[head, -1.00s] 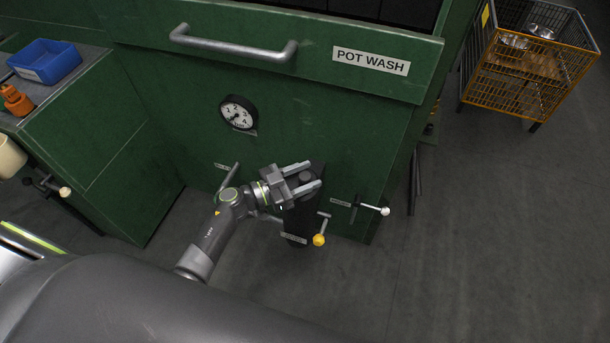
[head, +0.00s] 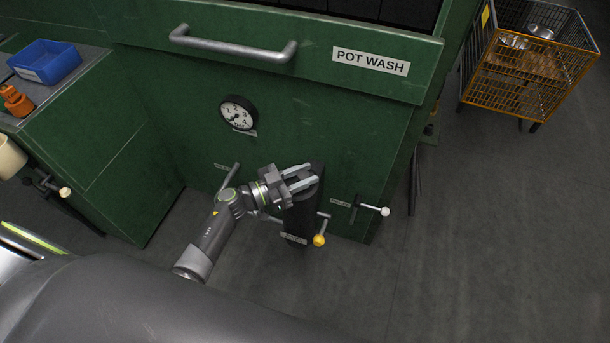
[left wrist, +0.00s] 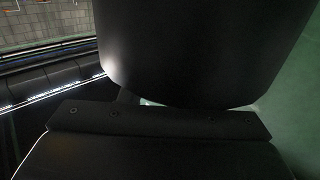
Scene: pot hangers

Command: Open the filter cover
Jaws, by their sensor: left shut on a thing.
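The filter cover appears to be the dark upright panel (head: 300,218) low on the front of the green pot wash unit (head: 330,130). My left gripper (head: 311,178) is at its upper part, with its two pale fingers drawn in on a dark part there. The fingers hide most of what they hold; it looks like the cover's dark round knob. The cover appears closed against the unit. In the left wrist view, large dark surfaces fill most of the picture and the fingertips cannot be made out. My right gripper is out of view.
A yellow-knobbed lever (head: 319,240) is just right of the cover's lower part, and a white-knobbed lever (head: 384,211) is farther right. A gauge (head: 238,113) and a long handle (head: 232,46) are above. A wire cage (head: 530,75) stands at the far right; floor between is clear.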

